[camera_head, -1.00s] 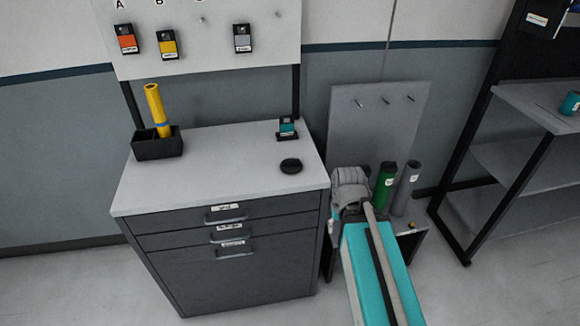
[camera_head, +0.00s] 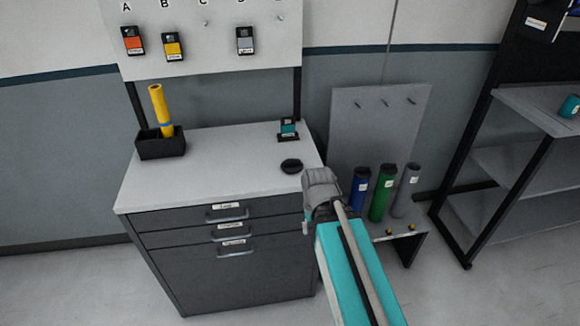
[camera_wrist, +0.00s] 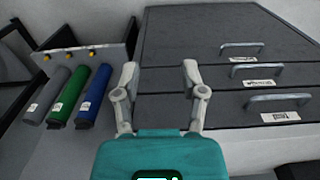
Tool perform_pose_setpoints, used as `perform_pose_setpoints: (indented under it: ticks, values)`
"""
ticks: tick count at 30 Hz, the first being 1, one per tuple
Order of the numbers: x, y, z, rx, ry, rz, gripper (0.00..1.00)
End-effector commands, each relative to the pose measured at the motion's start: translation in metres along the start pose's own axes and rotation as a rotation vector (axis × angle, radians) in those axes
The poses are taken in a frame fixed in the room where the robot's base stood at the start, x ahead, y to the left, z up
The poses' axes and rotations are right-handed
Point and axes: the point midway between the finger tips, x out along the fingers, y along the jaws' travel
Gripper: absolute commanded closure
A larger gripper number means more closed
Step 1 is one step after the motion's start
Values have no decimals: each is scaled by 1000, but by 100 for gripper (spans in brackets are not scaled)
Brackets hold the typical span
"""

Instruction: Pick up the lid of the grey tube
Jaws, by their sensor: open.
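The grey tube (camera_head: 405,193) stands at the right end of a row on a low stand, with a dark lid (camera_head: 413,166) on its top. In the wrist view, the grey tube (camera_wrist: 46,97) is at the far left, its lid end pointing down the picture. My gripper (camera_head: 321,180) is left of the tubes in the head view, near the cabinet's right front corner. In the wrist view, my gripper (camera_wrist: 160,70) has its two fingers spread with nothing between them. Its fingertips are hard to make out in the head view.
A green tube (camera_head: 381,192) and a blue tube (camera_head: 359,190) stand left of the grey one, close together. A pegboard panel (camera_head: 375,125) rises behind them. The drawer cabinet (camera_head: 225,250) is on the left, with a black round object (camera_head: 291,166) on top. A shelf rack (camera_head: 510,155) stands right.

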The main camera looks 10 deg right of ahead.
Motion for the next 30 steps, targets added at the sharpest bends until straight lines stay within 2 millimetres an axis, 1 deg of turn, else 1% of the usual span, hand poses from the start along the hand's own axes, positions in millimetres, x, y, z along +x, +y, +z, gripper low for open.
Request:
perform_pose_setpoints:
  ticks: [8, 13, 14, 17, 20, 23, 30]
  values:
    - [-1, 0, -1, -4, 0, 0, 46]
    - [-8, 0, -13, -52, 0, 0, 46]
    - [-10, -4, -16, -74, 0, 0, 46]
    - [-20, -6, -33, -155, 0, 0, 46]
    - [-34, -6, -56, -265, 0, 0, 46]
    - [-49, -6, -83, -401, 0, 0, 46]
    - [-88, -7, -154, -773, 0, 0, 46]
